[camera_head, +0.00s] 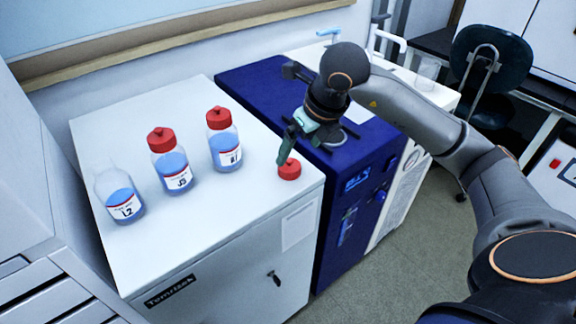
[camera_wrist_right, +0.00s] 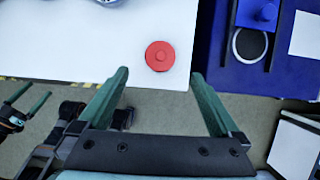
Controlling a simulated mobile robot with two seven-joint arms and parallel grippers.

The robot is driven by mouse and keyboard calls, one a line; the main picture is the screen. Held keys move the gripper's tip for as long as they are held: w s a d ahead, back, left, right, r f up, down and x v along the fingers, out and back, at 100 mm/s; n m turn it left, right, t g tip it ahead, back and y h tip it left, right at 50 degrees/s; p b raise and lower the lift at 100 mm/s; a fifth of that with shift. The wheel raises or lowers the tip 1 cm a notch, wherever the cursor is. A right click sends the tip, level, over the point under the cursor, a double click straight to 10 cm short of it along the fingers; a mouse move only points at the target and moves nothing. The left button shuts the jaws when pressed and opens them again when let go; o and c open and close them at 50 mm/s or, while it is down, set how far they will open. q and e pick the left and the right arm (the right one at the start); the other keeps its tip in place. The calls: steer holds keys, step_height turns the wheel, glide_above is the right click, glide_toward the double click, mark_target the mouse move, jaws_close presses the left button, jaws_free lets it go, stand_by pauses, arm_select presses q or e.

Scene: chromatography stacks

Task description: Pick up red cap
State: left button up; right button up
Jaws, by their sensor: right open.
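The loose red cap (camera_head: 289,169) lies on the white cabinet top near its right front edge. In the right wrist view the red cap (camera_wrist_right: 160,56) shows just beyond and between my right fingertips. My right gripper (camera_head: 297,152) is open and empty, just above and behind the cap, with its green fingers pointing down. The bottle marked L2 (camera_head: 120,196), holding blue liquid, stands uncapped at the left. My left gripper (camera_wrist_right: 28,104) shows at the left of the right wrist view, its green fingers apart and empty; it is outside the head view.
Two more blue-liquid bottles, a middle one (camera_head: 170,163) and a right one (camera_head: 223,141), stand upright with red caps on. A dark blue machine (camera_head: 348,190) adjoins the cabinet (camera_head: 240,195) on the right. The cabinet top around the loose cap is clear.

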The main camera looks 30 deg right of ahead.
mark_target(291, 161)
steer(key=shift+x, duration=3.55)
steer(key=shift+w+r, duration=0.1)
steer(key=shift+w, duration=0.05)
steer(key=c, duration=1.4)
